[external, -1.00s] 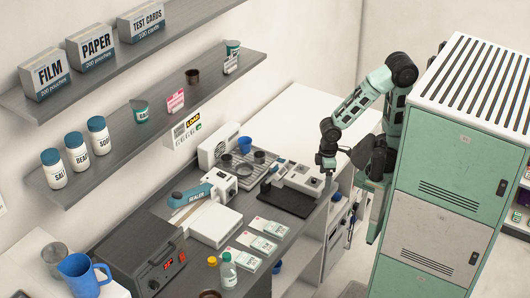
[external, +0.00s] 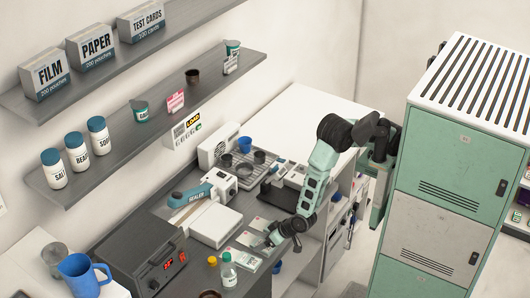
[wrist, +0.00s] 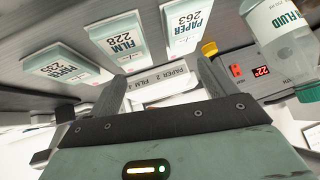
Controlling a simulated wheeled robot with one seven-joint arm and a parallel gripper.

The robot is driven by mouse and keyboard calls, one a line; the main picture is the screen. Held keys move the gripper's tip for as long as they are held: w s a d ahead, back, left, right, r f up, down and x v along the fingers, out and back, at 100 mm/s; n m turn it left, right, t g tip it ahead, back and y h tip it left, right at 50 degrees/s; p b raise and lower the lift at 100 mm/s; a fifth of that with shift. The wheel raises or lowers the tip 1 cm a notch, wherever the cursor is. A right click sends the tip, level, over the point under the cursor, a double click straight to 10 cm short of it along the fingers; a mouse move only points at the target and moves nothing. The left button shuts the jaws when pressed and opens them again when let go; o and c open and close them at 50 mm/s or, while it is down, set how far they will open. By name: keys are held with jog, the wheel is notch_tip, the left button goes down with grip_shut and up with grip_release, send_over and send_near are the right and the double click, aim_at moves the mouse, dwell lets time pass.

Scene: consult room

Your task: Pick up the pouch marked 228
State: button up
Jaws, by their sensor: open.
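The pouch marked 228 (wrist: 122,42) is a white and pale green flat packet reading FILM. In the wrist view it lies on the grey counter between two others, ahead of my fingers and nearer the left finger. In the external view the middle pouch (external: 252,244) is partly hidden by my gripper. My gripper (wrist: 160,70) is open, its two fingers apart with nothing held. In the external view my gripper (external: 272,238) is low over the counter's front edge, beside the pouches. I see no contact with the pouch.
A pouch marked PAPER 263 (wrist: 184,28) lies right of it, and another PAPER pouch (wrist: 66,66) lies left. A fluid bottle (wrist: 283,45) stands close at the right. A white PAPER/FILM label (wrist: 160,78) shows between my fingers.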

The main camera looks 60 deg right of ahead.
aim_at(256, 243)
jog(key=s+d+f+t+h, duration=0.1)
jog(key=s+d+f+t+p, duration=0.1)
jog(key=f+t, duration=0.1)
jog(key=s+d+f+t+h, duration=0.1)
jog(key=t, duration=0.1)
jog(key=shift+s+f+m+h, duration=0.2)
jog(key=shift+s+m+h, duration=0.1)
jog(key=shift+s, duration=0.05)
jog(key=shift+b+x, duration=0.35)
jog(key=shift+x, duration=3.1)
jog(key=shift+r, duration=0.1)
jog(key=c, duration=1)
